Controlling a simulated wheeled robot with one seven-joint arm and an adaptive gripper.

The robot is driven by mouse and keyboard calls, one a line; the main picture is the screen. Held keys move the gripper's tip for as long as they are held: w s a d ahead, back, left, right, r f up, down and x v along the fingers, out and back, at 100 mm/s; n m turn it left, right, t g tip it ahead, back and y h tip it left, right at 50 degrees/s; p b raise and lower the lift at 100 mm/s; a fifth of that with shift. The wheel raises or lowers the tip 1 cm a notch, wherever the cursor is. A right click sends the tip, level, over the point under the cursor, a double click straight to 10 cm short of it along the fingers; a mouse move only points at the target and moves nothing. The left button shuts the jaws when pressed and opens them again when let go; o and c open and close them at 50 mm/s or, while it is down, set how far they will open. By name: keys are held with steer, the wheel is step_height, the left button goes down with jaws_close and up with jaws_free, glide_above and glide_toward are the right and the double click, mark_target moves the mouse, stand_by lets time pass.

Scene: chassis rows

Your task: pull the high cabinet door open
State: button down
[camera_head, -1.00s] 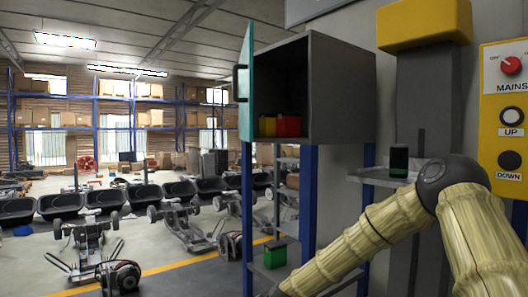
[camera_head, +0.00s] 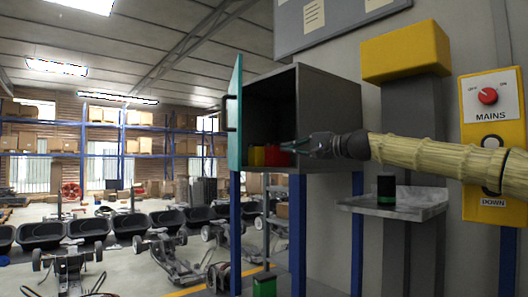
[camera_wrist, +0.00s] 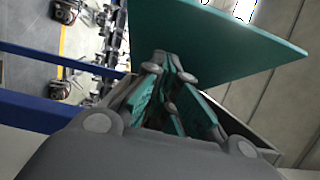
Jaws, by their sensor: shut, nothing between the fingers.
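The high cabinet (camera_head: 328,105) is a dark grey box on blue posts. Its teal door (camera_head: 235,125) stands open, swung out at the left side of the opening, with a dark handle (camera_head: 226,113) on its outer face. My gripper (camera_head: 290,147) is shut and empty at the lower right of the opening, apart from the handle; how deep it reaches is hard to tell. In the wrist view the closed fingers (camera_wrist: 172,75) point towards the teal door (camera_wrist: 225,45), which spans the top. The handle is not visible there.
A red box (camera_head: 275,156) and a yellow box (camera_head: 257,156) sit inside the cabinet. A small shelf (camera_head: 400,204) with a dark can (camera_head: 386,187) is below my arm. A MAINS control panel (camera_head: 492,130) is at the right. Floor left of the cabinet holds several chassis.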

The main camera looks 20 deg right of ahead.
steer(key=s+a+p+x, duration=0.1)
steer(key=p+x, duration=0.4)
steer(key=x, duration=0.8)
steer(key=shift+s+a+p, duration=0.4)
steer(key=shift+a, duration=0.15)
steer(key=shift+f, duration=0.15)
steer(key=shift+a, duration=0.1)
